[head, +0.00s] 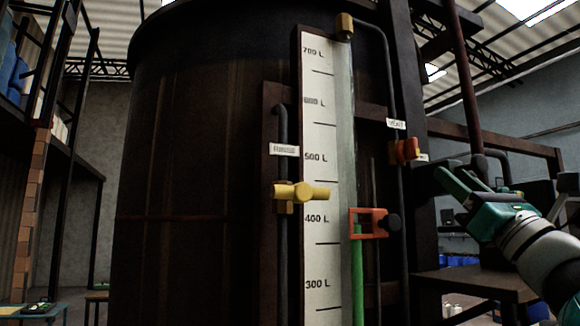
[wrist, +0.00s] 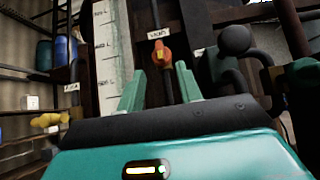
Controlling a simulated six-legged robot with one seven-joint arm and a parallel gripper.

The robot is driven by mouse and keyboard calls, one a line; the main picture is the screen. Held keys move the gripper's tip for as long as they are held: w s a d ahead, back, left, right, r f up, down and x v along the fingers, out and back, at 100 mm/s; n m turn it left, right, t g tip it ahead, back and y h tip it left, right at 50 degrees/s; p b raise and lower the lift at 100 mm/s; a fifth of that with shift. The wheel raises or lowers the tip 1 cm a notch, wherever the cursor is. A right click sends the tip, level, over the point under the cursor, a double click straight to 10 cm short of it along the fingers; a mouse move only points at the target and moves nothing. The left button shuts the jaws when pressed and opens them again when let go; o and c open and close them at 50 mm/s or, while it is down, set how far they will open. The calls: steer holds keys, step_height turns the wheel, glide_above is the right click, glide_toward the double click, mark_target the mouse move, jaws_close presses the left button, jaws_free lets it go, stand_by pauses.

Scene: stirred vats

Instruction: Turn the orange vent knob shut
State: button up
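The orange vent knob (head: 405,151) sits on a thin dark vertical pipe to the right of the level gauge, below a small white vent label (head: 396,124). In the wrist view the knob (wrist: 162,53) shows beyond my fingertips, roughly between them. My gripper (head: 452,176) is to the right of the knob in the head view, apart from it. In the wrist view my gripper (wrist: 159,70) has its two pale green fingers spread, with nothing held between them.
A yellow valve (head: 300,192) is on a pipe left of the gauge scale (head: 318,240). A red-orange bracket (head: 368,222) with a black knob is below the vent knob. The dark vat (head: 200,170) stands behind. In the wrist view a black round-ended part (wrist: 234,40) is at right.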

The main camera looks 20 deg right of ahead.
mark_target(417, 147)
steer(key=x, duration=0.9)
steer(key=shift+w+a+r, duration=0.1)
steer(key=shift+w, duration=0.25)
steer(key=shift+w+r+h, duration=0.3)
steer(key=shift+w+r, duration=0.05)
steer(key=shift+r, duration=0.1)
steer(key=shift+s, duration=0.1)
jaws_close()
